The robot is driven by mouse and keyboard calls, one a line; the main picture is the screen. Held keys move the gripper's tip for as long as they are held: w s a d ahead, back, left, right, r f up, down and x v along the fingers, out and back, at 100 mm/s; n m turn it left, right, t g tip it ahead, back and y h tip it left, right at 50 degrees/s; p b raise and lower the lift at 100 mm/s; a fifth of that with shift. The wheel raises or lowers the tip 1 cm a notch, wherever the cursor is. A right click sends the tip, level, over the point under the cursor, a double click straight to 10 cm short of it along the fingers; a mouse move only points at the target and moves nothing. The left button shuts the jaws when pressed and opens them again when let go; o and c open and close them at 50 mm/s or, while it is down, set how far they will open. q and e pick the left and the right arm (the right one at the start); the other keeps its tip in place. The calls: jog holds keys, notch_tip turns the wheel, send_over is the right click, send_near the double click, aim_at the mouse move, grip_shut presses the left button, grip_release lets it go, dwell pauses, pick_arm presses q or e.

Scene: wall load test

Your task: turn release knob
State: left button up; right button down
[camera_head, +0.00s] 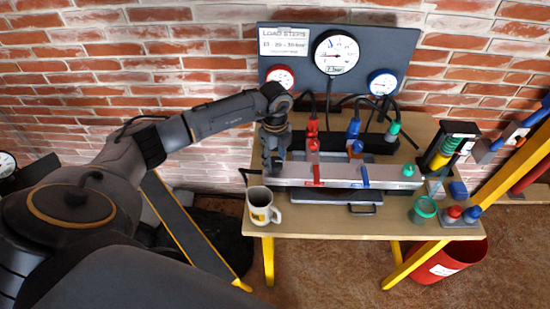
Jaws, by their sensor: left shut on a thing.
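A long silver pump block (340,171) lies across the wooden table, with a red lever (317,176) and a blue lever (364,177) on its front. My left gripper (273,163) points down at the left end of this block. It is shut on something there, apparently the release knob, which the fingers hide. Red fittings (313,142) and blue fittings (354,140) stand behind the block. A large white gauge (336,53) is on the dark panel above, between a red gauge (281,77) and a blue gauge (382,83). My right gripper is out of view.
A white mug (261,208) stands close to my left gripper at the table's front left. A green cup (424,209), red and blue caps (462,214) and a tool holder (450,145) occupy the right side. A red bucket (447,262) is on the floor.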

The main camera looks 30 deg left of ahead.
aim_at(275, 161)
pick_arm(q)
jog(key=o, duration=1.1)
jog(key=shift+o, duration=0.2)
notch_tip(275, 161, up, 12)
